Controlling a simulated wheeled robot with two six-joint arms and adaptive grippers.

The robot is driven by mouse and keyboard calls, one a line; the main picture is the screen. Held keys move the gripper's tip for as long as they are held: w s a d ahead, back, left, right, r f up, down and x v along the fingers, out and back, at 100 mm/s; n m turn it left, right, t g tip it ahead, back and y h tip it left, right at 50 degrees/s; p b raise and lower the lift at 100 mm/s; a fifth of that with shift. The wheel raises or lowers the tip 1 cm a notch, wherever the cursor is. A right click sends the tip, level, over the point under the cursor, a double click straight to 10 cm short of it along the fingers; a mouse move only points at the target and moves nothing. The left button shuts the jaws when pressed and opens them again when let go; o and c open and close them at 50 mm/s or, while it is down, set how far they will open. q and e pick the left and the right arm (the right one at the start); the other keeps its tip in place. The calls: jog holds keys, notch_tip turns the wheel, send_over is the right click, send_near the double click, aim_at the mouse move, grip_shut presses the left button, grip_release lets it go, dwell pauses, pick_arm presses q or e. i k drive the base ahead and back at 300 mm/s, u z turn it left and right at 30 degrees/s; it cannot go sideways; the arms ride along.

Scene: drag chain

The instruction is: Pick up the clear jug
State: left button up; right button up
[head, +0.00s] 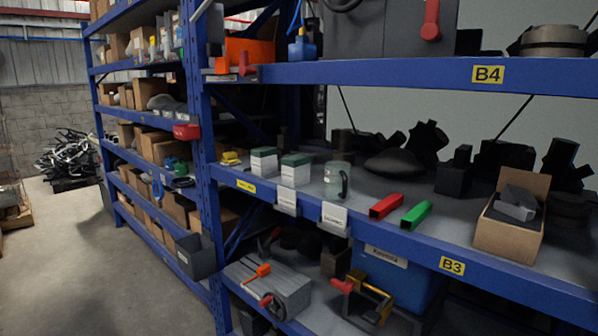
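The clear jug (333,180) stands upright on the middle shelf (359,211) of the near rack, close to the front edge. It is see-through with a dark handle on its right side. Nothing is touching it from the front. Neither of my grippers shows in the head view.
Two white boxes with green tops (295,169) stand left of the jug. A red bar (385,206) and a green bar (416,214) lie to its right. An open cardboard box (512,216) sits further right. Dark parts stand behind. An upper shelf (430,73) overhangs.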

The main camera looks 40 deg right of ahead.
aim_at(338, 174)
jog(key=i, duration=1.55)
jog(key=u, duration=0.5)
jog(key=i, duration=0.65)
jog(key=z, duration=3.2)
